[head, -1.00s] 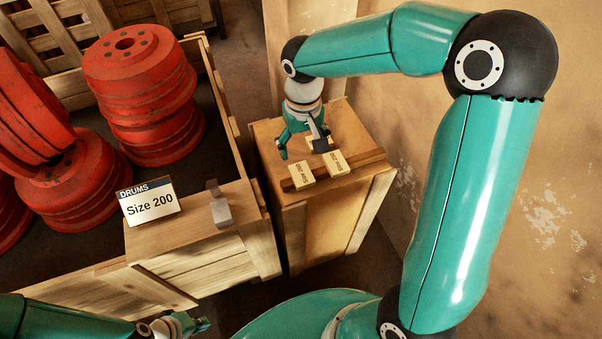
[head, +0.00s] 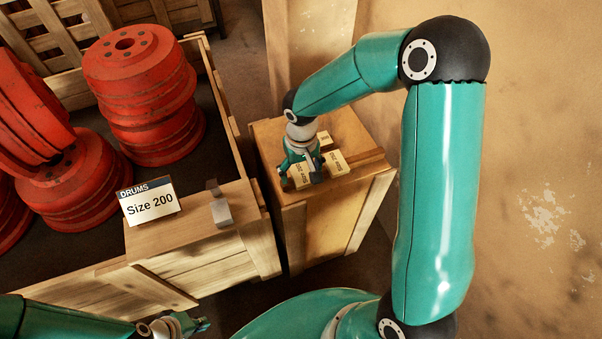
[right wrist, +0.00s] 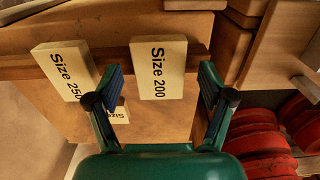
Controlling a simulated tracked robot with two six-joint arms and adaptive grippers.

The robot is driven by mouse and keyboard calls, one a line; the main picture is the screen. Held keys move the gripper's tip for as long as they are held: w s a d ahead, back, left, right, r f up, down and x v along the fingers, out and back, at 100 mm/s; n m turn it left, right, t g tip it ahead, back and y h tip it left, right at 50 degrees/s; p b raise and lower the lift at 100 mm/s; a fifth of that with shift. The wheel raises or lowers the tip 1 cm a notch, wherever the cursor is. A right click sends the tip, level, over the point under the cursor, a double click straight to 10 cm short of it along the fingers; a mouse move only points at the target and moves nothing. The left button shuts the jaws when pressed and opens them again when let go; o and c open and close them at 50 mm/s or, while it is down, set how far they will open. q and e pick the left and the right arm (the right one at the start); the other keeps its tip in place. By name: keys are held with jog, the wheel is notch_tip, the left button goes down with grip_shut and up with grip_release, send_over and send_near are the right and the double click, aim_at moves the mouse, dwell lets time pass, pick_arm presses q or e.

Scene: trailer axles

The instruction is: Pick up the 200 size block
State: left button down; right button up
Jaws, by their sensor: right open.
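The block labelled Size 200 (right wrist: 158,67) is a pale flat piece against a wooden strip on a crate top. In the right wrist view it lies between the two fingers of my right gripper (right wrist: 161,82), with a gap on each side. The fingers are open and hold nothing. In the head view my right gripper (head: 301,181) is low over this block and partly hides it. A Size 250 block (right wrist: 63,70) lies beside it, left of the fingers. My left gripper (head: 197,325) is at the bottom of the head view, its fingers unclear.
A third block (right wrist: 119,114) is partly hidden by a finger; it shows in the head view (head: 325,137). The wooden strip (head: 364,161) crosses the crate (head: 333,217). A bin of red drums (head: 150,105) with a Size 200 sign (head: 148,202) stands to the left.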

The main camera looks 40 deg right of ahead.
jog(key=c, duration=1.1)
jog(key=shift+r, duration=0.15)
jog(key=shift+c, duration=0.2)
